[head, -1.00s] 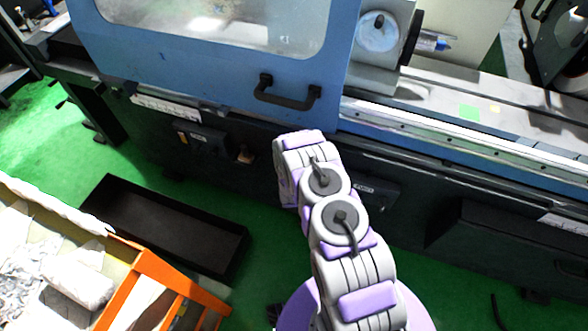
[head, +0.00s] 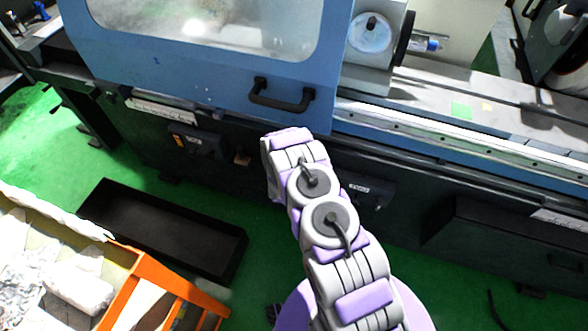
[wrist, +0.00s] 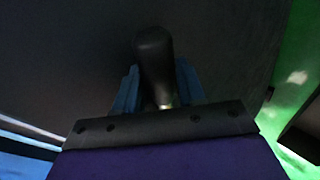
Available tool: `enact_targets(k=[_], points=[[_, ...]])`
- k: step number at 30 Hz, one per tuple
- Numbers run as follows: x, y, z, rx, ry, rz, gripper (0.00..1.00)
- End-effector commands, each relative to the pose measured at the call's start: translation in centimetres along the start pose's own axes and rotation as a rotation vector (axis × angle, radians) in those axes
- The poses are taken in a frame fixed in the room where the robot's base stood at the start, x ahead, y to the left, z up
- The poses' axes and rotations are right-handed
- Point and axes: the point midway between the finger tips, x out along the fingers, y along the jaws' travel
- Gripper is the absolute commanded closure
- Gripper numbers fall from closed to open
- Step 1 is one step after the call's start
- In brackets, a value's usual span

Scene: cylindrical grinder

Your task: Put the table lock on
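In the wrist view, a dark rounded lever handle (wrist: 153,62) stands between the two blue fingers of my gripper (wrist: 157,85). One finger is close on each side of it. The picture is dark, and I cannot tell whether the fingers press on the handle. Its lower end and mount are hidden. In the head view my gripper is hidden behind my arm's far end, at the grinder's dark front panel (head: 400,215). I cannot tell which part there is the table lock.
The blue door (head: 215,70) with its black handle (head: 281,97) is above my arm. A small control box (head: 200,142) is on the front panel to the left. A black tray (head: 160,232) and an orange-framed bin (head: 165,285) stand at the lower left.

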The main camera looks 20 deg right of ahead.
Motion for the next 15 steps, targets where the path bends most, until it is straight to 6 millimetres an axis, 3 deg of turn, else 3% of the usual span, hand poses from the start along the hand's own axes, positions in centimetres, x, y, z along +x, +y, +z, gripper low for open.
enact_targets(k=[4,15], points=[[-0.03,-0.05,0.16,0.001,-0.003,-0.001,0.46],[-0.66,-0.14,0.29,0.001,-0.007,-0.004,0.45]])
